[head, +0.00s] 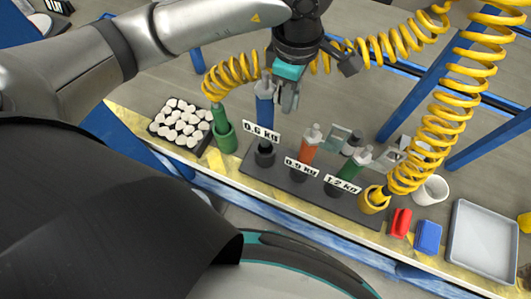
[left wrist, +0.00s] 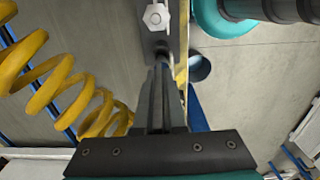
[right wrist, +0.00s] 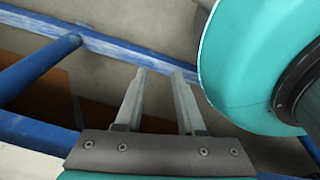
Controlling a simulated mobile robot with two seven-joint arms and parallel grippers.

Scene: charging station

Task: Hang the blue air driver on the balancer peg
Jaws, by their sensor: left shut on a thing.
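The blue air driver (head: 264,108) hangs upright above the dark 0.6 kg cup (head: 265,154), with a 0.6 kg label at its lower end. My left gripper (head: 289,101) is at its upper part, shut on it. In the left wrist view the closed fingers (left wrist: 160,85) meet a grey metal part with a pale hex nut (left wrist: 156,16). The blue body is mostly hidden there. My right gripper (right wrist: 158,95) is open and empty in the right wrist view and does not show in the head view. I cannot make out the balancer peg clearly.
Orange (head: 308,147) and green (head: 348,170) drivers stand in the dark rack to the right. Yellow coiled hoses (head: 398,150) hang close by. A grey tray (head: 483,240) lies far right.

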